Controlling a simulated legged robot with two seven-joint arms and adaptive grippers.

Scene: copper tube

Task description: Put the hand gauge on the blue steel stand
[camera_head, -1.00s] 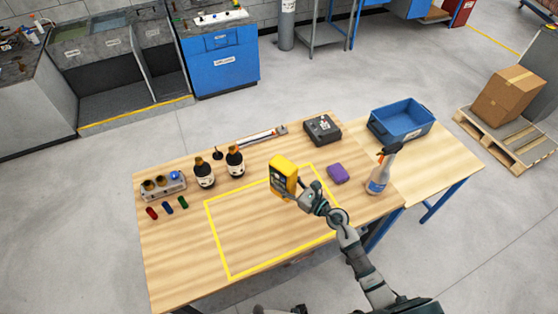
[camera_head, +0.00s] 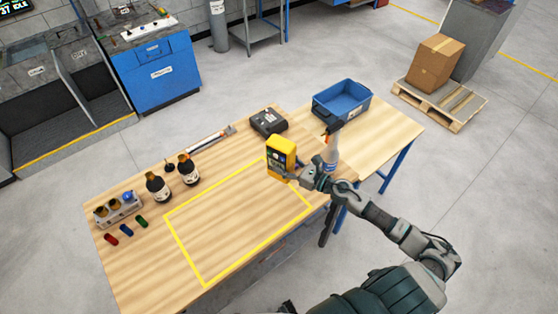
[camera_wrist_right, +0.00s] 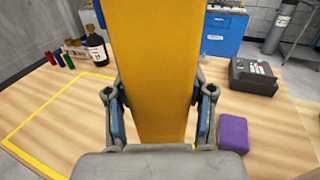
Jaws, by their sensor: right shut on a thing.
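The yellow hand gauge (camera_head: 283,150) is upright in my right gripper (camera_head: 291,175), held above the far right part of the workbench. In the right wrist view the gauge's plain yellow back (camera_wrist_right: 155,70) fills the middle, between the two fingers (camera_wrist_right: 160,115). A stand with blue steel legs and a wooden top (camera_head: 385,135) adjoins the workbench's right side. The gauge is to the left of this stand, apart from it. I cannot make out my left gripper in the head view.
A blue bin (camera_head: 343,100) sits on the stand's far left part; bare wood lies to its right. A spray bottle (camera_head: 331,150) stands close behind my right gripper. A black case (camera_head: 268,122), a purple block (camera_wrist_right: 233,134) and dark bottles (camera_head: 158,186) are on the workbench (camera_head: 120,270).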

